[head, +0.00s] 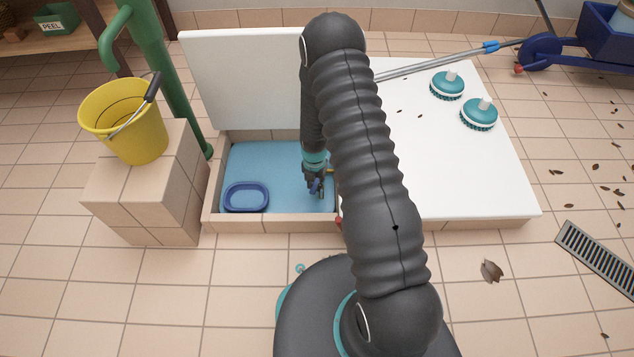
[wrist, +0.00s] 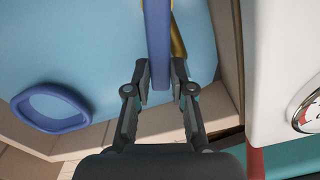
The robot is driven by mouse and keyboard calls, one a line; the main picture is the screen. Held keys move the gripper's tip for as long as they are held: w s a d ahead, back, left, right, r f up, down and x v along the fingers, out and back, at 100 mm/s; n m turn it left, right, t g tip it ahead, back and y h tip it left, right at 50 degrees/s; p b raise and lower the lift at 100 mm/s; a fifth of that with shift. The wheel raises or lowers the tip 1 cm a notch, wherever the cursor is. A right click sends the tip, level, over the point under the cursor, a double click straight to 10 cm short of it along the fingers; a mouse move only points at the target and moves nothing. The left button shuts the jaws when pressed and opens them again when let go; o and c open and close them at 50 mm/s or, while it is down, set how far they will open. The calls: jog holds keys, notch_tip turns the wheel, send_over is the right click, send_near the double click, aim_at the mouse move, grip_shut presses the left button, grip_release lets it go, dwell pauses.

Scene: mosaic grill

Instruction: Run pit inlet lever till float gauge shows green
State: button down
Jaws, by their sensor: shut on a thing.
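My gripper (head: 315,184) reaches down into the tiled pit, over its blue inside (head: 270,160). In the wrist view my gripper (wrist: 162,82) is shut on a long blue lever (wrist: 158,35), which stands between its fingers. A brass-coloured piece (wrist: 178,38) is just behind and right of the lever. A round dial (wrist: 308,112), cut off at the right edge of the wrist view, has a pale face with red showing. Its needle and any green cannot be made out. A blue oval ring (head: 246,196) lies at the pit's left; it also shows in the wrist view (wrist: 52,107).
A white lid panel (head: 240,80) stands upright behind the pit. Right of it, a white slab (head: 460,180) holds two teal brushes. A yellow bucket (head: 125,120) sits on a tiled block at left, beside a green post (head: 165,70). A floor grate (head: 600,260) is right.

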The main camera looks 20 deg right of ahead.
aim_at(315, 186)
dwell(0.3)
jog(key=c, duration=1)
grip_release()
jog(key=shift+d, duration=0.1)
jog(key=shift+r, duration=0.1)
notch_tip(315, 186, up, 12)
dwell(0.6)
